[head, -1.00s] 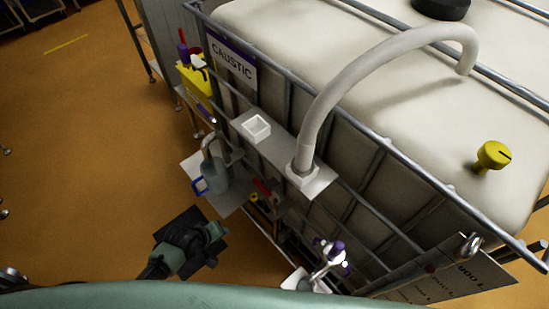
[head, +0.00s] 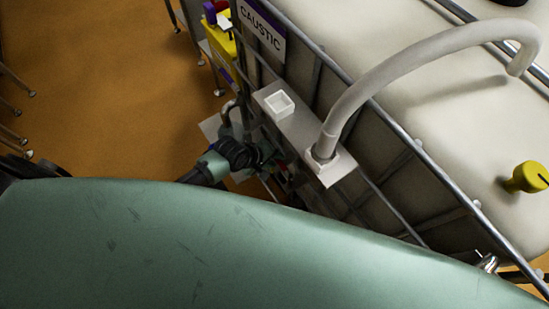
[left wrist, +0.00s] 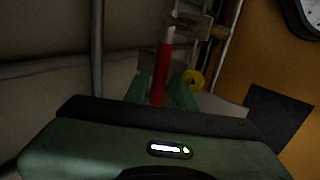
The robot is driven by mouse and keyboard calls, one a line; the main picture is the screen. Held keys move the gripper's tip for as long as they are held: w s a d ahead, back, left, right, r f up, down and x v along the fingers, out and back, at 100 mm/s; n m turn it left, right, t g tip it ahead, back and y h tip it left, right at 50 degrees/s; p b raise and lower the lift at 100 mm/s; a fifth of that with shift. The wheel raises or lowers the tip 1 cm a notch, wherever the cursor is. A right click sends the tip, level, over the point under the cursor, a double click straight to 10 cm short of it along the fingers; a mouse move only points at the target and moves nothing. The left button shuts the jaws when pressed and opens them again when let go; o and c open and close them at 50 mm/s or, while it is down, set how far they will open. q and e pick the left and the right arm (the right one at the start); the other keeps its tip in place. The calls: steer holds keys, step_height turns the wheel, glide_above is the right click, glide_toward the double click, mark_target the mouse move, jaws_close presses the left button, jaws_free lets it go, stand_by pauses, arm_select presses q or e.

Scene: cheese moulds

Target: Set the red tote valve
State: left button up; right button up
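The red valve handle (left wrist: 162,72) is a slim red bar with a pale tip in the left wrist view. My left gripper (left wrist: 161,85) has its two green fingers on either side of it, with what looks like a narrow gap on each side. The fingers look open; contact is hard to judge in the dark. In the head view my left gripper (head: 264,156) is at the side of the caged white tote (head: 440,110), below the shelf, and largely hides the valve. My right gripper is not in view.
A pale hose (head: 375,85) arches from the shelf (head: 300,130) onto the tote. A white square cup (head: 279,103), a yellow container (head: 221,42) and a yellow knob (head: 527,177) are nearby. A yellow round part (left wrist: 194,78) is beside the handle. Open floor (head: 100,90) is at the left.

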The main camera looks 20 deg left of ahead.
arm_select(q)
jaws_close()
stand_by(1.5)
